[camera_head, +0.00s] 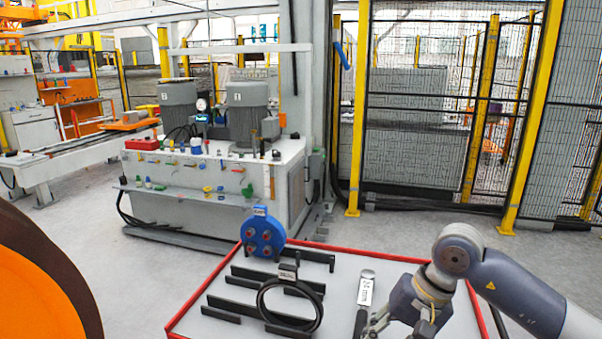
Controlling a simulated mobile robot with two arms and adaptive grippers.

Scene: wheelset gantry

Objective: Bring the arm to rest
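My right arm comes in from the right over a light grey table with a red rim (210,285). Its gripper (400,328) is low in the picture, with its fingers spread apart near the bottom edge. A tool with a white "24 mm" label and a dark handle (366,290) lies on the table just left of the gripper. One finger is close to the handle; I cannot tell whether they touch. Nothing shows between the fingers. My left gripper is not in view.
On the table are a blue disc (263,236), a black ring (290,306) and black holder bars (240,282). A large orange and dark round part (40,290) fills the lower left. A machine bench (215,180) and yellow-framed fencing (430,120) stand behind.

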